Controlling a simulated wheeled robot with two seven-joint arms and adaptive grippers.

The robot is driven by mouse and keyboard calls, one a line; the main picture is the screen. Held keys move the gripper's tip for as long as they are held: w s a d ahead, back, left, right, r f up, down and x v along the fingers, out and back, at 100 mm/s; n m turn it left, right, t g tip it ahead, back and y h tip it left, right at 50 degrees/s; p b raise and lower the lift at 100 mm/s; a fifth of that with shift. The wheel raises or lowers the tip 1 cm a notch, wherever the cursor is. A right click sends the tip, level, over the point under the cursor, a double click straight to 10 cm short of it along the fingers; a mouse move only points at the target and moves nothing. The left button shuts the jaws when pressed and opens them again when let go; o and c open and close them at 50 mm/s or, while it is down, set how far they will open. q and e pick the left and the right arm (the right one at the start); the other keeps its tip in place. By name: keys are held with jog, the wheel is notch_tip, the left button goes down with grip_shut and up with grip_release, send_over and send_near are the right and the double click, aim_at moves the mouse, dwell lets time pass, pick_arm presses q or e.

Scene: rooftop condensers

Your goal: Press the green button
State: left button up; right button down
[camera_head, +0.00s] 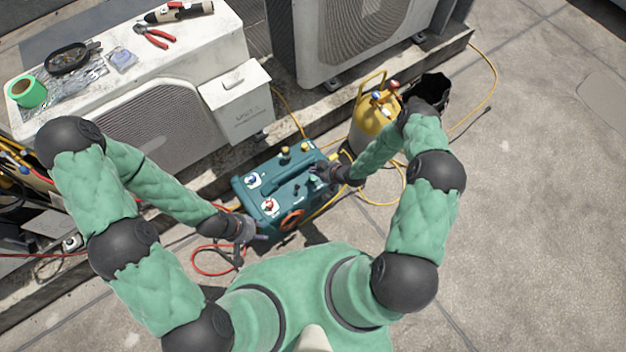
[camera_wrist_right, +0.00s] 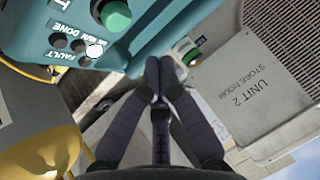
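The green button (camera_wrist_right: 116,14) is a round knob on the teal machine (camera_wrist_right: 160,22), at the top of the right wrist view. Lamps with "DONE" and "FAULT" labels sit beside it. In the head view the teal machine (camera_head: 250,205) stands on the ground, and I cannot clearly make out the button there. My right gripper (camera_wrist_right: 159,64) has its fingertips together with nothing between them, below and right of the button in the wrist view and apart from it. In the head view my right gripper (camera_head: 320,171) is at the machine's right side. My left gripper (camera_head: 246,238) is by its lower left corner; its fingers are unclear.
A yellow cylinder (camera_head: 366,118) stands right of the machine with yellow hoses around it. A red hose (camera_head: 205,266) lies near my left gripper. Condenser units stand behind; one (camera_head: 165,75) bears green tape (camera_head: 27,92) and pliers (camera_head: 154,36). Ground at right is mostly clear.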

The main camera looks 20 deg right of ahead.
aim_at(311, 177)
jog(key=shift+f+b, duration=0.35)
jog(key=shift+f, duration=1.6)
jog(key=shift+f, duration=0.15)
jog(key=shift+f, duration=0.25)
jog(key=shift+f, duration=0.75)
dwell(1.0)
jog(key=shift+r+p, duration=0.1)
jog(key=shift+p, duration=0.2)
jog(key=shift+r+p, duration=0.7)
jog(key=shift+r, duration=0.4)
